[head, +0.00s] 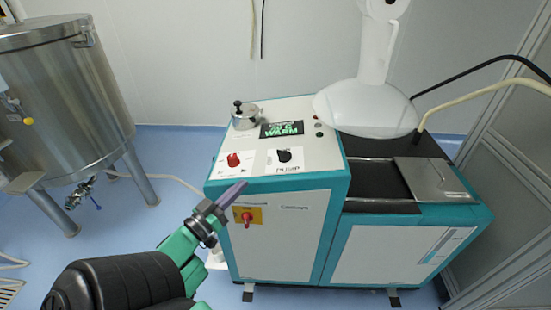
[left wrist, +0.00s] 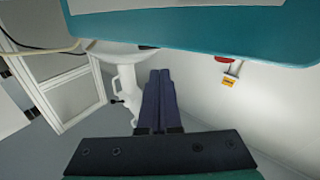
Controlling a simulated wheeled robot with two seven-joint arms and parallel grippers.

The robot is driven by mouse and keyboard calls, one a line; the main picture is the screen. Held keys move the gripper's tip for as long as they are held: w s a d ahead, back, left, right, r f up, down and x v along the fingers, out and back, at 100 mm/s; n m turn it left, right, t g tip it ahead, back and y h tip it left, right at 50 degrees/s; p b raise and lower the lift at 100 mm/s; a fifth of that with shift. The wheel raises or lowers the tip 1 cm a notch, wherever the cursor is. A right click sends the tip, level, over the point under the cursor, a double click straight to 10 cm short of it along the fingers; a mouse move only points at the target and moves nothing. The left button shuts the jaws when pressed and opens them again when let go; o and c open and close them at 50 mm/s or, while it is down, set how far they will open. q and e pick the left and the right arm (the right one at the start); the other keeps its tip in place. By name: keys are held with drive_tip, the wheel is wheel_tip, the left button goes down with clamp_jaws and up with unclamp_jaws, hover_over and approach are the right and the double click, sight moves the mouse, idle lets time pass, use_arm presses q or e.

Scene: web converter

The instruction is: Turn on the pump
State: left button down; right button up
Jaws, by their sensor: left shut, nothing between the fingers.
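The black pump knob (head: 284,155) sits on the sloped top panel of a white and teal machine (head: 315,150), above a "PUMP" label. A red knob (head: 233,160) is to its left. A red rotary switch (head: 247,218) on a yellow plate is on the machine's front. My left gripper (head: 238,190) is shut and empty, its purple fingers near the front top edge, left of and below the pump knob. In the left wrist view its fingers (left wrist: 159,98) lie together below the teal edge (left wrist: 200,32). My right gripper is out of view.
A display (head: 282,129) shows green text including "WARM". A small metal pot (head: 245,117) stands beside it. A white funnel-like part (head: 365,105) rises at the right, over a dark tray. A steel tank (head: 60,95) stands at the left.

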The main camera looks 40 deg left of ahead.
use_arm(q)
drive_tip(key=p, duration=0.2)
approach(279, 153)
drive_tip(key=shift+m+h, duration=0.4)
drive_tip(key=w, duration=0.6)
drive_tip(key=shift+w+a+r, duration=0.25)
drive_tip(key=shift+w+r, duration=0.15)
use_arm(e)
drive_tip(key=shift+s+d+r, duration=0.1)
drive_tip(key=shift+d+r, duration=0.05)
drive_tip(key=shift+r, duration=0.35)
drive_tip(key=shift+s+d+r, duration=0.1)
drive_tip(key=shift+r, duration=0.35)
